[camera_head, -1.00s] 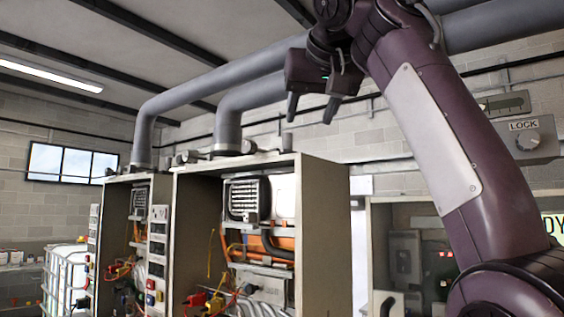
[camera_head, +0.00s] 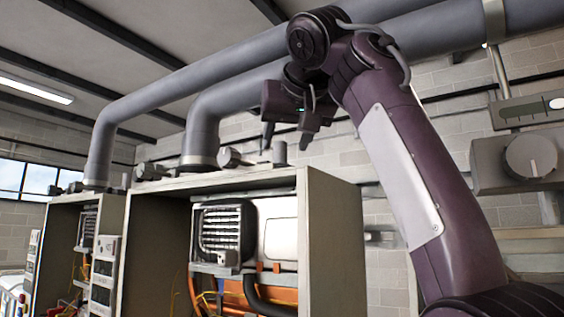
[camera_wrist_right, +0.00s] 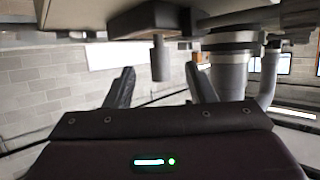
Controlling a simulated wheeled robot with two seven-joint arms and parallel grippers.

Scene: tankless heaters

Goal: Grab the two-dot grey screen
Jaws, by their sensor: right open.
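My right gripper (camera_head: 287,138) is open and empty, its fingers pointing down above the top of the nearer heater cabinet (camera_head: 322,235). In the right wrist view, which looks upside down, its two fingers (camera_wrist_right: 160,85) are spread apart, with a short grey cylinder stub (camera_wrist_right: 159,58) showing between them. I cannot pick out a grey screen with two dots for certain. Small panels (camera_head: 105,260) sit on the cabinet side at the left, too small to read. My left gripper is not in view.
Large grey pipes (camera_head: 200,135) rise from the cabinets and run along the ceiling. The open nearer cabinet holds a black-framed grille (camera_head: 222,230) and orange parts. A grey wall box with a round dial (camera_head: 531,156) is at right. A second cabinet (camera_head: 62,250) stands further left.

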